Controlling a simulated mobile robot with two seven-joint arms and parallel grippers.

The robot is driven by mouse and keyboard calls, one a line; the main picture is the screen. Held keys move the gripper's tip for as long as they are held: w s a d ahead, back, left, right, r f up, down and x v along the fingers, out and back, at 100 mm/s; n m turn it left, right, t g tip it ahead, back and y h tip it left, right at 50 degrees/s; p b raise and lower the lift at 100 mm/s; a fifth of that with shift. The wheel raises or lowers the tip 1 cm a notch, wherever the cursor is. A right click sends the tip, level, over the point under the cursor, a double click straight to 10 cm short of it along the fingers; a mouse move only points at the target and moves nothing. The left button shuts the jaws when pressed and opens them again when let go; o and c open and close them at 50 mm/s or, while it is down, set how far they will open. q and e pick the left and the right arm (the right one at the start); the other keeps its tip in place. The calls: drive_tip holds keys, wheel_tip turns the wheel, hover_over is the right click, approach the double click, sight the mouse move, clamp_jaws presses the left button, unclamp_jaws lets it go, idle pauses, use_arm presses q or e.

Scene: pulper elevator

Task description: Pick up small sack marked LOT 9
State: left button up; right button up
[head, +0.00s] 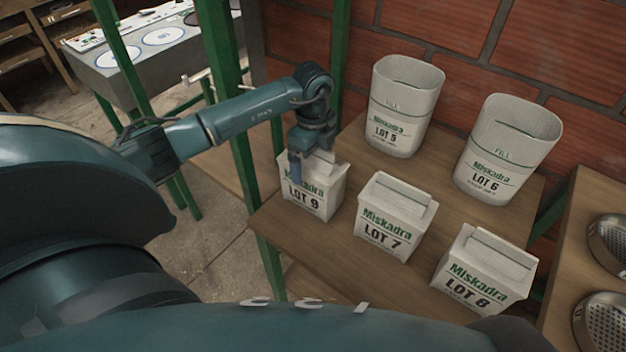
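The small white sack marked LOT 9 (316,200) is at the left front corner of the wooden shelf (292,240), upright with a folded top. My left gripper (306,160) points down at its top. One finger overlaps the sack's front, just above the LOT 9 print. The other finger is hidden behind the sack's top or the gripper body. I cannot tell whether the fingers press on the sack. My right gripper is not in view.
Closed sack LOT 7 (394,222) stands close right of LOT 9, with another closed sack (484,272) beyond. Open sacks LOT 5 (403,112) and LOT 6 (505,150) stand behind, near the brick wall (436,50). A green post (243,160) rises just left.

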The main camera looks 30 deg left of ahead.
use_arm(q)
drive_tip(key=c, duration=1.9)
drive_tip(key=shift+r, duration=0.1)
drive_tip(key=shift+c, duration=0.4)
